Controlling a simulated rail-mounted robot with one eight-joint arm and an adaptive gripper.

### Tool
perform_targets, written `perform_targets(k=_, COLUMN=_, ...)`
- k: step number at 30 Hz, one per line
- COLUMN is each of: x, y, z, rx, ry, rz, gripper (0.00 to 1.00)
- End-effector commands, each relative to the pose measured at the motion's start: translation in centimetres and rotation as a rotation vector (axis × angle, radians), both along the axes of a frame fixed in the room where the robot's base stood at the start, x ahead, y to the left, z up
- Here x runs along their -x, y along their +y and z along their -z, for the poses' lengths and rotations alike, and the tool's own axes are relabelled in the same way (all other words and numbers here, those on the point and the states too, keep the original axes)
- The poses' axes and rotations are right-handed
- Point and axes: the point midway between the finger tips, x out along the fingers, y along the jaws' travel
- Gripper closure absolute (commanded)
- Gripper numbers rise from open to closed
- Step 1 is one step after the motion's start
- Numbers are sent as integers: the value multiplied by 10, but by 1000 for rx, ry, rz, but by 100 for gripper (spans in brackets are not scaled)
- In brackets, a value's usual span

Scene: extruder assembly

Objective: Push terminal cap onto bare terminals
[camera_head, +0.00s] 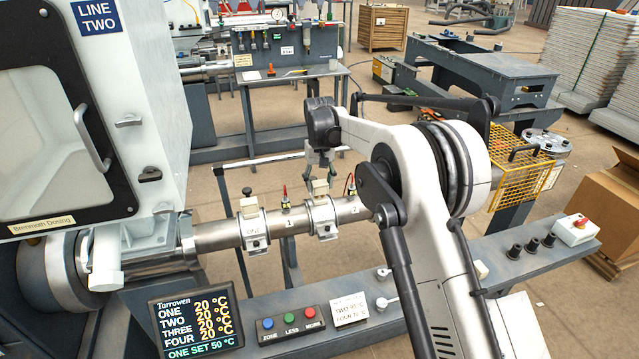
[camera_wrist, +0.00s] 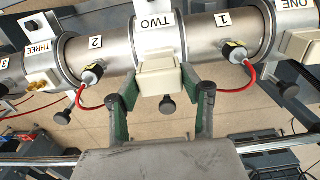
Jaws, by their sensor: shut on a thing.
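The beige terminal cap (camera_wrist: 160,76) is between my gripper's green-padded fingertips (camera_wrist: 160,88) in the wrist view. My gripper (camera_head: 321,172) is shut on it, above the barrel. The cap (camera_head: 320,187) also shows in the head view, at the top of the second band heater (camera_head: 323,220). In the wrist view this silver band (camera_wrist: 156,36) is labelled TWO, and the cap overlaps its near edge. The terminals are hidden behind the cap, so I cannot tell how far it sits on them.
Sensors with red leads (camera_wrist: 92,74) (camera_wrist: 236,52) stand on the barrel either side of band TWO. Band ONE (camera_head: 254,229) with its own beige cap (camera_head: 249,206) is to the left. A temperature display (camera_head: 197,322) and button box (camera_head: 292,323) stand in front.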

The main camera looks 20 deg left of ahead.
Motion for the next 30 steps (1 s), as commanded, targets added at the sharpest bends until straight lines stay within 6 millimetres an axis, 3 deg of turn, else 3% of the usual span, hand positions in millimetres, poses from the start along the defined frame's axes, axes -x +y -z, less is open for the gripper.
perform_targets(k=30, x=0, y=0, z=18, rx=0, ry=0, rz=0, gripper=86)
